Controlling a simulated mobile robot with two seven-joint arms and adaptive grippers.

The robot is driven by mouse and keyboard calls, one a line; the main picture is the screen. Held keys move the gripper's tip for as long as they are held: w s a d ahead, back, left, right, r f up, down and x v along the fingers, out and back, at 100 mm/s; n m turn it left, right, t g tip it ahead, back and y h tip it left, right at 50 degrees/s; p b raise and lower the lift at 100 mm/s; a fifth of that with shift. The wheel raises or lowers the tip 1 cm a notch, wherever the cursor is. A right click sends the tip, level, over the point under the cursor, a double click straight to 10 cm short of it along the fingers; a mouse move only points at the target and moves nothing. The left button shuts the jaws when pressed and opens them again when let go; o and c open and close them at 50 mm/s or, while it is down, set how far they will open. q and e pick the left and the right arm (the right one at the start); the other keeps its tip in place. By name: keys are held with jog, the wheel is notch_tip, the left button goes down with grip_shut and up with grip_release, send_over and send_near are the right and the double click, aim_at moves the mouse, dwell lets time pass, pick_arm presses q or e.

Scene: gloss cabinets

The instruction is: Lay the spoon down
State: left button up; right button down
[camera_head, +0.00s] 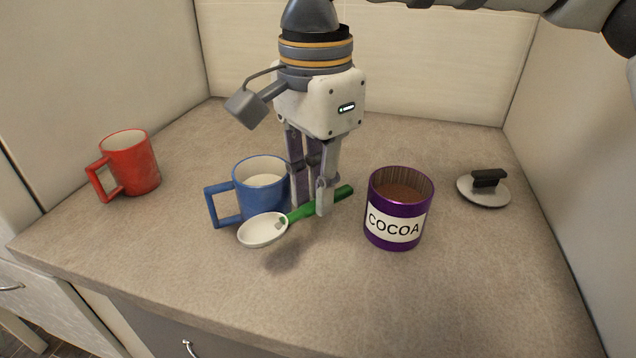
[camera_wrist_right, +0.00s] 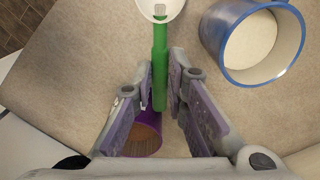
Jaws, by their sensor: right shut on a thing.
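The spoon (camera_head: 262,231) has a white bowl and a green handle. My right gripper (camera_head: 319,203) is shut on the green handle, with the bowl pointing to the front left. A shadow on the counter below suggests that the spoon is held a little above it. The bowl is in front of the blue mug (camera_head: 252,199) in the head view; I cannot tell whether they touch. In the right wrist view the spoon (camera_wrist_right: 160,62) runs up from between the fingers (camera_wrist_right: 162,88), with its bowl cut off at the top edge. My left gripper is out of view.
An open purple cocoa tin (camera_head: 397,225) stands right of the gripper, with a lid with a dark knob (camera_head: 484,193) farther right. A red mug (camera_head: 134,165) stands at the left. The counter (camera_head: 330,300) is clear in front.

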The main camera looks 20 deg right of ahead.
jog(key=shift+w+f, duration=0.1)
jog(key=shift+f, duration=3.2)
jog(key=c, duration=1.5)
grip_release()
notch_tip(320, 180, up, 12)
jog(key=shift+r, duration=0.1)
